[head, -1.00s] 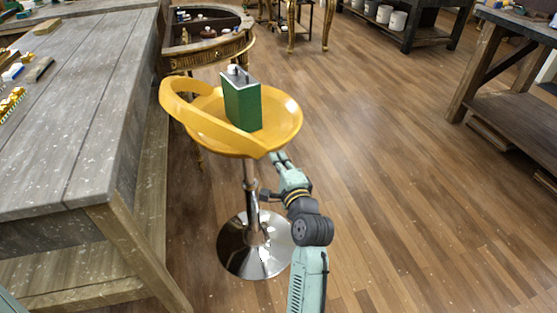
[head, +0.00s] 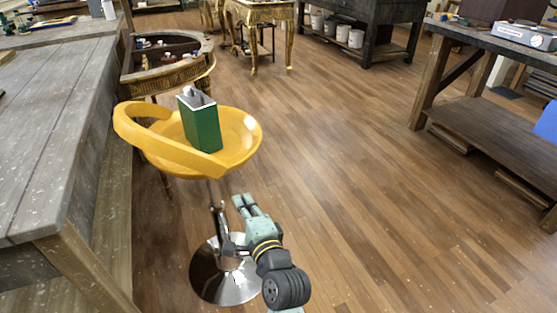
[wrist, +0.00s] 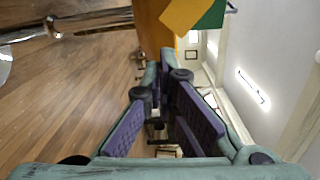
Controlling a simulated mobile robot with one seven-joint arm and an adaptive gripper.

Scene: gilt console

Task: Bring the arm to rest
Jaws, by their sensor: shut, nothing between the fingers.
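My gripper (head: 243,201) is in front of the yellow bar stool (head: 238,138), below its seat and to the right of its chrome post. In the wrist view my gripper (wrist: 166,78) shows its purple finger pads close together at the tips, with nothing held. A green box-like can (head: 201,126) with a pale top and cap stands upright on the stool seat. In the wrist view the yellow seat (wrist: 158,32) and a green corner of the can (wrist: 212,15) show at the top.
A grey wooden workbench (head: 45,125) runs along the left. A gilt half-round console (head: 165,80) stands behind the stool. A dark workbench (head: 490,120) is at the right. The wooden floor (head: 350,180) between is clear.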

